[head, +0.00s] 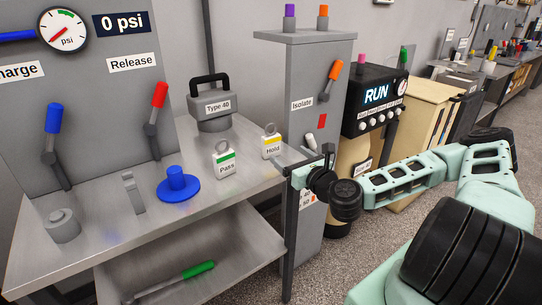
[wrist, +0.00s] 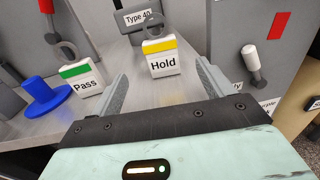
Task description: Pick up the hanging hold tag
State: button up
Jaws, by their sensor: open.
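The hold tag (head: 271,147) is a small white block with a yellow band, the word "Hold" and a grey ring on top. It stands upright on the grey bench near its right edge; I see no hook holding it. In the wrist view the hold tag (wrist: 161,58) is ahead of my gripper (wrist: 158,82), roughly between the lines of its two open fingers. In the head view my gripper (head: 293,166) is at the bench's right edge, just right of the tag. The fingers are apart and empty, and do not visibly touch the tag.
A pass tag (head: 224,162) with a green band stands left of the hold tag. The Type 40 weight (head: 210,103) is behind, a blue knob (head: 177,184) further left. The grey Isolate cabinet (head: 308,110) rises right of the bench (head: 110,235).

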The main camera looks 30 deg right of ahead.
aim_at(273, 142)
jog(key=w, duration=0.5)
jog(key=shift+w+r, duration=0.1)
jog(key=shift+r, duration=0.05)
jog(key=shift+w+d+p, duration=0.15)
jog(key=shift+w+p, duration=0.35)
jog(key=shift+w, duration=1.05)
jog(key=shift+w+d+p, duration=0.15)
jog(key=shift+w+p, duration=0.35)
jog(key=shift+w, duration=1)
jog(key=c, duration=1.1)
